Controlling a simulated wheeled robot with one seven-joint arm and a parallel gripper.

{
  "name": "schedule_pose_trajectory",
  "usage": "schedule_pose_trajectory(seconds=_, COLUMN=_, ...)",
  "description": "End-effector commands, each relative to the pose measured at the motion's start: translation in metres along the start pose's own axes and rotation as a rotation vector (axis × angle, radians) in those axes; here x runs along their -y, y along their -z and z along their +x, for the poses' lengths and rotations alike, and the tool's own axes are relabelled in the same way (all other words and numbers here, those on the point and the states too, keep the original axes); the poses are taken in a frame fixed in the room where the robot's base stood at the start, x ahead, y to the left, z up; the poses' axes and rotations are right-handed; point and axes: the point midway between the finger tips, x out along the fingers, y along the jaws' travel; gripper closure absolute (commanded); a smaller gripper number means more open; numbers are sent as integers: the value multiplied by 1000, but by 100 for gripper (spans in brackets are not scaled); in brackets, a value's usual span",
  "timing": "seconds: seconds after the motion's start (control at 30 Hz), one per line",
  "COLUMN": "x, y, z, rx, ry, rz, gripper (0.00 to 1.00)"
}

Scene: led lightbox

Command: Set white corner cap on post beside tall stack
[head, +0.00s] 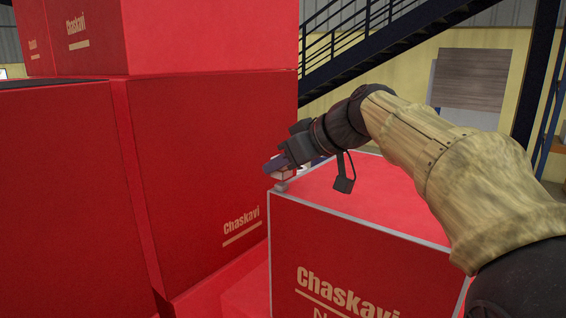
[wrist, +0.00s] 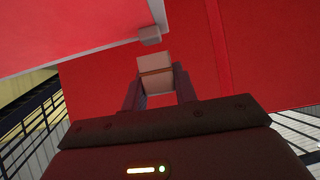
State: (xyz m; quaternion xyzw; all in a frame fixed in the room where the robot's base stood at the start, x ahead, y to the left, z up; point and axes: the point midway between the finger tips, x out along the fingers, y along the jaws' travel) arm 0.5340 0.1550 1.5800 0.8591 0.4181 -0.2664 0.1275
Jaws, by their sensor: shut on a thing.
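My gripper (head: 284,163) is shut on the white corner cap, at the near-left top corner of the lower red lightbox. In the wrist view, the pale, blocky cap (wrist: 155,72) sits between the two dark fingertips of my gripper (wrist: 158,90). A small grey corner piece (wrist: 149,35) lies just beyond the cap, apart from it in the picture. In the head view, this grey piece (head: 281,187) is at the top of the thin grey post (head: 270,250), just below my fingers. My fingers hide most of the cap there; how far above the post it is cannot be told.
The tall stack of red boxes (head: 200,170) stands close on the left. The lower lightbox (head: 350,250) has grey edge strips and a flat red top. A dark staircase (head: 375,45) and a yellow wall are behind. Open air lies above the lower box's top.

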Motion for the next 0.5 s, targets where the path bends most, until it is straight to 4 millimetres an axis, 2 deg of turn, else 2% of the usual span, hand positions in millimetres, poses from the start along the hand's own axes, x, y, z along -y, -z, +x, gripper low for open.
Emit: schedule_pose_trajectory(seconds=0.5, x=0, y=-6, z=4, rx=0, ry=-1, rz=1, gripper=93)
